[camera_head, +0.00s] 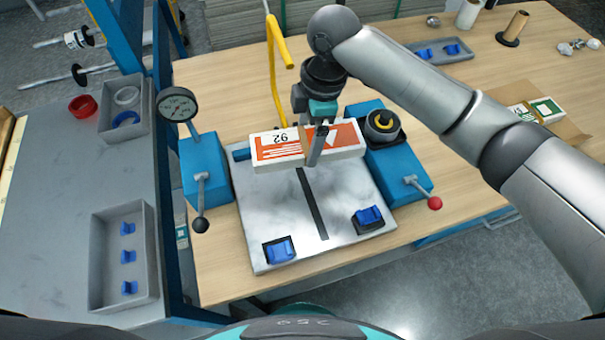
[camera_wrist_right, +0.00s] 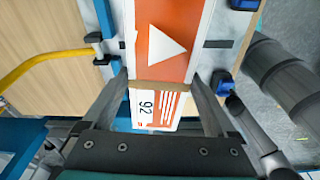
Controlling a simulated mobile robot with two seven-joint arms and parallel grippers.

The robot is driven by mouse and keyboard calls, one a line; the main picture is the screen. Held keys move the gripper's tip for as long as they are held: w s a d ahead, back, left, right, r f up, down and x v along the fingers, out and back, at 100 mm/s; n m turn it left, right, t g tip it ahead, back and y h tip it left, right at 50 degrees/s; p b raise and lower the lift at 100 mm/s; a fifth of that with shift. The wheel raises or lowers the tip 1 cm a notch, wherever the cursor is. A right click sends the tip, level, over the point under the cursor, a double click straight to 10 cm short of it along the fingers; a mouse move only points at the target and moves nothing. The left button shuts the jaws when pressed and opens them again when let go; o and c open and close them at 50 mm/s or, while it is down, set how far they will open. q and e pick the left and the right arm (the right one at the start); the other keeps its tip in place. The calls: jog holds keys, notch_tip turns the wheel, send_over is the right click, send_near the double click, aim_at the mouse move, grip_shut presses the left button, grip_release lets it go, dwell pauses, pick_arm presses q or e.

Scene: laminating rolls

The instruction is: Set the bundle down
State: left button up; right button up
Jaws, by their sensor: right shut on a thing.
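The bundle (camera_head: 278,148) is a long white and orange pack with "92" printed on one part, a white triangle on another and a brown band around its middle. In the head view it lies across the back part of the pale metal plate (camera_head: 272,212); I cannot tell whether it touches the plate. My right gripper (camera_head: 317,148) is over its middle, pointing down. In the right wrist view the bundle (camera_wrist_right: 172,50) runs between the two fingers (camera_wrist_right: 160,84), which grip it near the band. My left gripper is not in view.
The plate has a dark slot (camera_head: 312,203) and blue clamps (camera_head: 279,250) at its front corners. Blue blocks with levers flank it, one with a gauge (camera_head: 177,104), one with a black knob (camera_head: 382,121). A yellow bar (camera_head: 276,60) rises behind. The plate's front middle is clear.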

aim_at(301, 178)
jog(key=shift+a+f+n, duration=0.35)
jog(key=shift+a+n, duration=0.1)
jog(key=shift+n, duration=0.05)
notch_tip(301, 178, down, 10)
jog(key=shift+r+b, duration=0.1)
jog(key=shift+b, duration=0.95)
jog(key=o, duration=1.4)
jog(key=shift+f, duration=0.2)
jog(key=r, duration=0.4)
jog(key=d+r+p, duration=0.1)
jog(key=r, duration=0.3)
jog(key=r+p, duration=0.1)
jog(key=r, duration=0.3)
jog(key=shift+w+d+r, duration=0.1)
jog(key=shift+w+d, duration=0.15)
jog(key=shift+d, duration=0.1)
